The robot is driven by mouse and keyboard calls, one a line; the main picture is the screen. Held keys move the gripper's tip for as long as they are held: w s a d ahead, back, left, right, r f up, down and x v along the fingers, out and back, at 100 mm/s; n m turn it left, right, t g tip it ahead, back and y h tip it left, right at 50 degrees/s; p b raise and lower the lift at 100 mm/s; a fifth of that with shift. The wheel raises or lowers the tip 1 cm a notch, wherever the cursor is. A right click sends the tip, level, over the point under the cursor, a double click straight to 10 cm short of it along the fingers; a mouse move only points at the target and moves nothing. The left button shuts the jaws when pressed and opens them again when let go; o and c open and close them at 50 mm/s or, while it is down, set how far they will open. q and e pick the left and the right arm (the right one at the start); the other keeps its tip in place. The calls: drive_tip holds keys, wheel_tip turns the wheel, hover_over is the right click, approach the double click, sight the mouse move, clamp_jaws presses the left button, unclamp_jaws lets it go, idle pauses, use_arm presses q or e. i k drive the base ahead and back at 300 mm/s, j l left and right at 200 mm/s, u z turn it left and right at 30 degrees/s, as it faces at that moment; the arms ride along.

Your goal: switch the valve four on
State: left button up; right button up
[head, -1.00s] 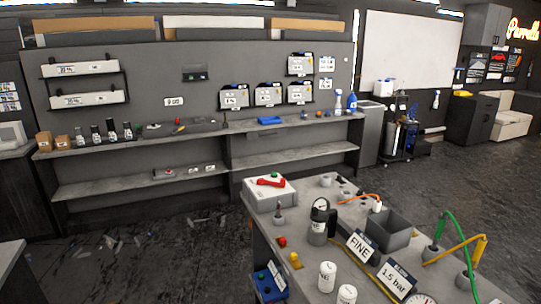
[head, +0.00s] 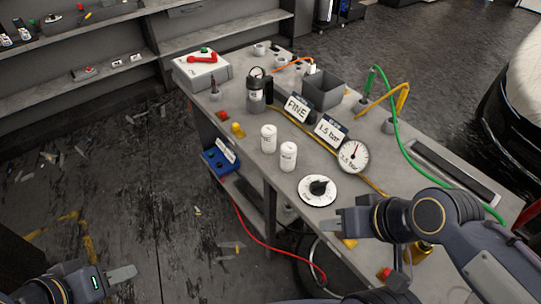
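No label reading valve four is legible, so I cannot tell which fitting it is. A grey box (head: 200,72) with a red lever handle (head: 202,57) stands at the far left corner of the workbench. A black knob on a white round dial (head: 318,189) is near the bench's front edge. A yellow fitting (head: 238,131) and a red one (head: 223,115) sit along the left edge. My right gripper (head: 330,223) is just below the dial, apparently empty; its finger gap is unclear. My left gripper (head: 128,273) is over the floor at lower left, apparently empty, its opening unclear.
A green hose (head: 391,110) loops at right. A blue box (head: 220,163) sits below.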

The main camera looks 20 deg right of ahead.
sight(384, 275)
drive_tip(key=z, duration=2.15)
drive_tip(key=i+j+z, duration=0.1)
drive_tip(key=j, duration=0.2)
